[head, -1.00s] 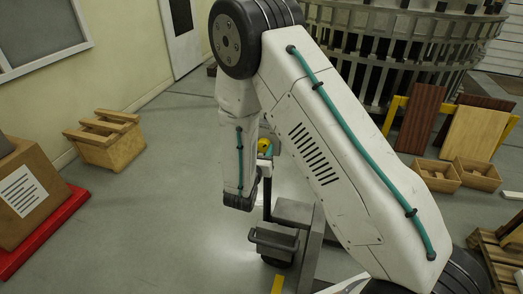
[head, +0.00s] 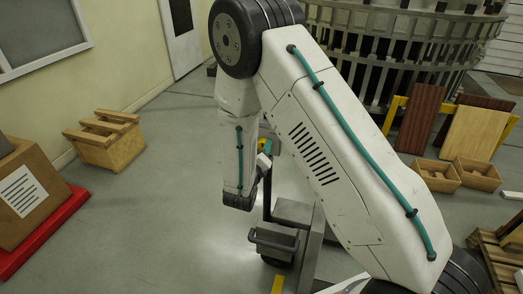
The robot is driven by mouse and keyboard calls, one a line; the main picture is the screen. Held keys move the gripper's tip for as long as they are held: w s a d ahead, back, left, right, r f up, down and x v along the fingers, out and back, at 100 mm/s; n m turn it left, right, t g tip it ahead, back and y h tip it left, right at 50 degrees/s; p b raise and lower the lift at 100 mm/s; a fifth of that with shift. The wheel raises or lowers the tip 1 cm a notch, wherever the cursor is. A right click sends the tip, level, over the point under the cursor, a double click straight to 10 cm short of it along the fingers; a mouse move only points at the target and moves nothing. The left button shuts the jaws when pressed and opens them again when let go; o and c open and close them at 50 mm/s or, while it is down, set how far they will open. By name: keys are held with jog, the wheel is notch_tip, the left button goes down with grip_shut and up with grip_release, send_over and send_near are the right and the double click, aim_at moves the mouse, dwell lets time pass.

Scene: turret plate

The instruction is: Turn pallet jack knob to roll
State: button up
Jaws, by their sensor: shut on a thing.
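The pallet jack (head: 273,240) stands on the floor below my arm, with a dark upright post and grey parts. A small yellow and teal part (head: 264,145) shows near the top of the post, beside my forearm; it looks like the knob area, but its marks are too small to read. My gripper (head: 264,161) shows only as a small pale piece by the top of the post, and its fingertips are hidden. It appears shut on the knob. The knob's setting cannot be read.
A wooden crate (head: 105,141) stands by the left wall. A brown box (head: 27,190) sits on a red base at the left. Wooden bins (head: 437,176) and leaning boards (head: 474,139) are at the right. A large round metal structure stands behind. The left floor is open.

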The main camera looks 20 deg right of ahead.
dwell(0.5)
jog(key=o, duration=1)
jog(key=v, duration=0.8)
